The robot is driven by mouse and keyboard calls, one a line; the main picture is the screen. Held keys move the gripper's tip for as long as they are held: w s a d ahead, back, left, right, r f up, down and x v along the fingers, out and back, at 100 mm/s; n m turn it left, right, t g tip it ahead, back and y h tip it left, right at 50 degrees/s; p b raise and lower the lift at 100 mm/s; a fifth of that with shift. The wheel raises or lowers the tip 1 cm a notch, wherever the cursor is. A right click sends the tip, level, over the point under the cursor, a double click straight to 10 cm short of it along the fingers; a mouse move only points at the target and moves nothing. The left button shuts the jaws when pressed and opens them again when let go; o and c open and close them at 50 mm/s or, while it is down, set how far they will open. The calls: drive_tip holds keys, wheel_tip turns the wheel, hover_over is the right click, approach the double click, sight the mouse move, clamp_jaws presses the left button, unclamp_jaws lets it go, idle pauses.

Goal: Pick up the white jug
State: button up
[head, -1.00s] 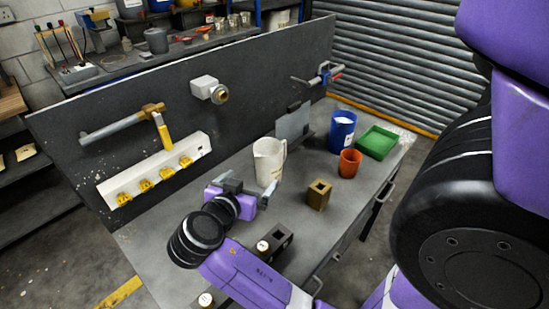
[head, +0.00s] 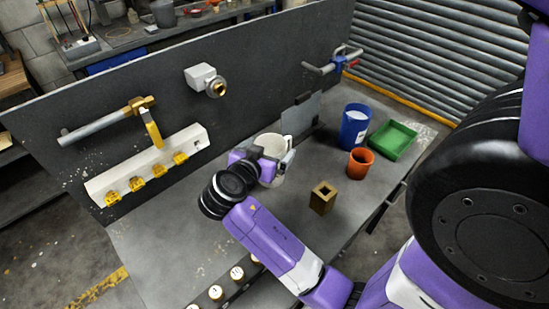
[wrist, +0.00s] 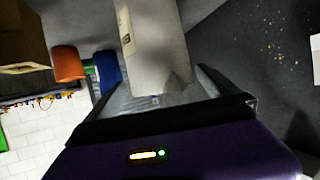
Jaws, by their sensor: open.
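The white jug (head: 290,147) stands upright on the grey workbench, partly hidden behind my gripper in the head view. My gripper (head: 282,166) is open at the jug, with its fingers at the jug's near side. In the wrist view the pale jug body (wrist: 157,45) lies ahead between the two spread fingers of my gripper (wrist: 160,90), and its lower part reaches into the gap. I cannot tell whether either finger touches it.
A brass-coloured block (head: 322,199) with a square hole, an orange cup (head: 360,162), a blue container (head: 353,128) and a green tray (head: 393,140) stand right of the jug. A dark upright panel (head: 270,75) with pipe fittings runs behind. Several white-capped items (head: 237,273) sit at the front.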

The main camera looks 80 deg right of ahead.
sight(276, 142)
drive_tip(key=shift+p+x, duration=0.35)
drive_tip(key=shift+x, duration=1.35)
drive_tip(key=shift+w, duration=0.15)
drive_tip(key=c, duration=2)
drive_tip(key=shift+r, duration=0.1)
